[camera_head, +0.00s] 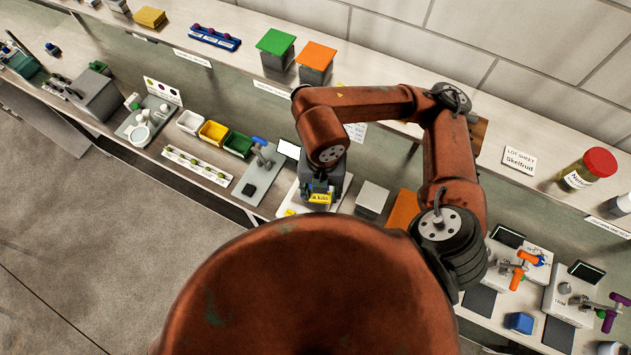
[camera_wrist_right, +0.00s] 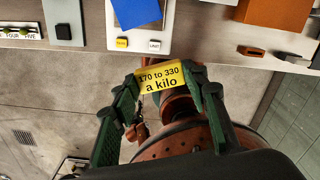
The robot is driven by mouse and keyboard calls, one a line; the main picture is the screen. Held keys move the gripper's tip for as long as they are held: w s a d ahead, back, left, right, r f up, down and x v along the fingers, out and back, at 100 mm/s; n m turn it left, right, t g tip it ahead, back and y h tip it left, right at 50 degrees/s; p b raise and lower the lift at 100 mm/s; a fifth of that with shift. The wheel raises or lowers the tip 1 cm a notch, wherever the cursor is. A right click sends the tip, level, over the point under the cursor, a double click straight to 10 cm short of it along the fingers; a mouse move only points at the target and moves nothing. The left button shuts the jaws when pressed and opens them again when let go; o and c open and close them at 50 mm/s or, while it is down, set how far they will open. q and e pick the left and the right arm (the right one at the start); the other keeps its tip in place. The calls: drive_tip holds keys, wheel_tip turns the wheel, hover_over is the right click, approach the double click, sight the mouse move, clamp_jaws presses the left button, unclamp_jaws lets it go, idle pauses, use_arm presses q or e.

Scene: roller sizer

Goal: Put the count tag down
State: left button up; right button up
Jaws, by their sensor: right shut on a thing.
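The count tag (camera_wrist_right: 161,77) is a small yellow plate that reads "170 to 330 a kilo". In the right wrist view my right gripper (camera_wrist_right: 165,82) is shut on it, with a finger at each side. The tag also shows in the head view (camera_head: 320,198), below the dark right gripper (camera_head: 318,187), over the front part of a white plate on the bench. In the wrist view the tag appears in front of the bench's edge; its height above the bench is hard to tell.
White, yellow and green bins (camera_head: 238,145) stand to the left.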

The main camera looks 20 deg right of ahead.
drive_tip(key=w+d+f+p, duration=0.1)
drive_tip(key=w+f, duration=0.2)
drive_tip(key=w+f+p, duration=0.1)
drive_tip(key=w+f, duration=0.2)
drive_tip(key=w+d+f+p, duration=0.1)
drive_tip(key=w+f, duration=0.2)
drive_tip(key=f, duration=0.1)
drive_tip(key=shift+d, duration=0.35)
drive_tip(key=shift+w+d+f+p, duration=0.2)
drive_tip(key=shift+f+p, duration=0.1)
drive_tip(key=shift+f, duration=0.1)
drive_tip(key=f+p, duration=0.1)
drive_tip(key=f, duration=0.2)
drive_tip(key=shift+w+p, duration=0.2)
drive_tip(key=shift+p, duration=0.15)
drive_tip(key=shift+f, duration=0.25)
drive_tip(key=shift+f, duration=0.15)
